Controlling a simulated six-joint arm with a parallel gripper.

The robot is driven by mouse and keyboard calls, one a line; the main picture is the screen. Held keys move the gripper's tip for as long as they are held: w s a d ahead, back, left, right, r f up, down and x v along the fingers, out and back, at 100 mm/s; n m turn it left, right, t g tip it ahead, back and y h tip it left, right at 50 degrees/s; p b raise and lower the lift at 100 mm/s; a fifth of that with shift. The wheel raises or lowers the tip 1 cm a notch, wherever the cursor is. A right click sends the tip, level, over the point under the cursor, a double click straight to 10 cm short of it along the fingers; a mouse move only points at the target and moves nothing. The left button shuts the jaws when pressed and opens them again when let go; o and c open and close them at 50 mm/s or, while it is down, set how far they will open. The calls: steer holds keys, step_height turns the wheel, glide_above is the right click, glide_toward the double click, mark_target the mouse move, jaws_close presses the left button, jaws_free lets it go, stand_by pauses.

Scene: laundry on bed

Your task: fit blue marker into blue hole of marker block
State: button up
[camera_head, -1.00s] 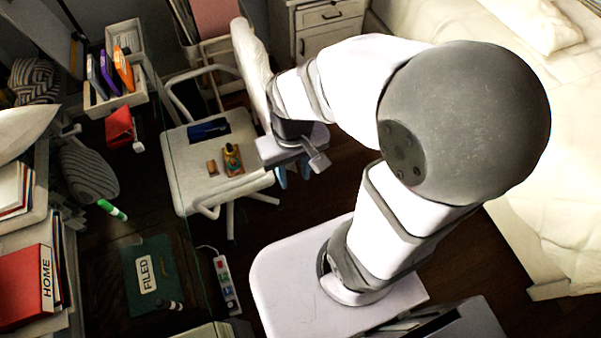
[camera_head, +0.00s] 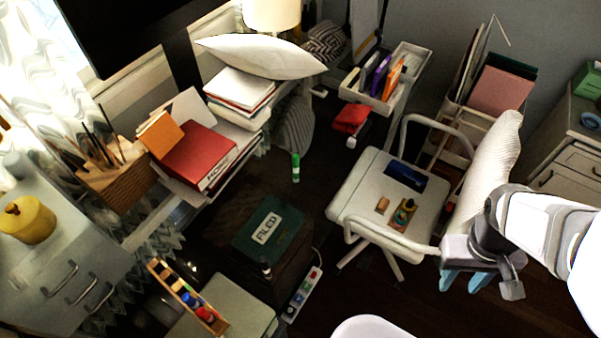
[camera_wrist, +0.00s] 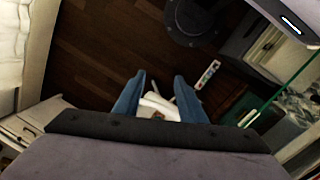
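A long wooden block (camera_head: 218,326) with coloured spots or pieces lies at the lower left in the head view. It looks like the marker block. A small blue piece (camera_head: 188,298) shows on it beside red ones. I cannot tell whether this is the blue marker or the blue hole. My gripper (camera_head: 463,287) is at the right, beside the chair and far from the block. In the wrist view, its two blue fingers (camera_wrist: 159,75) stand apart with nothing held between them.
A white chair (camera_head: 362,188) carries a dark blue item (camera_head: 405,177) and small wooden pieces. A green marker (camera_head: 295,167) stands left of it. A dark green FILED folder (camera_head: 268,228) lies on the dark desk. A power strip (camera_head: 303,293) is on the floor.

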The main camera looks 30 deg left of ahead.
mark_target(295, 158)
steer(key=w+a+f+n+t+h+b, duration=0.1)
steer(key=w+a+f+n+h+b, duration=0.15)
steer(key=w+n, duration=0.25)
steer(key=w+a+f+n+t+h+b, duration=0.2)
steer(key=w+a+n+b, duration=0.1)
steer(key=w+n, duration=0.1)
steer(key=w+a+f+n+t+b, duration=0.1)
steer(key=w+a+n+t+b, duration=0.3)
steer(key=a, duration=0.3)
steer(key=w+a+n+t+b, duration=0.1)
steer(key=w+a+n+t, duration=0.1)
steer(key=w+a+n, duration=0.3)
steer(key=shift+s+a+f+n+t+y+b, duration=0.15)
steer(key=shift+s+a+n+t+y+b, duration=1.3)
steer(key=shift+a, duration=3.5)
steer(key=shift+s+a+f+n+t+y+b, duration=0.1)
steer(key=shift+s+a+n+t+y+b, duration=0.4)
steer(key=shift+a+n+t, duration=2.35)
steer(key=shift+s+a+f+n+t+y+b, duration=0.15)
steer(key=shift+s+a+n+t+y+b, duration=1.05)
steer(key=shift+a, duration=5.9)
steer(key=shift+w+f+n+g+p, duration=0.15)
steer(key=shift+w+n+g, duration=0.35)
steer(key=shift+w, duration=0.8)
steer(key=shift+w+n+g+p, duration=0.25)
steer(key=shift+w+n, duration=0.45)
steer(key=shift+w, duration=0.55)
jaws_close()
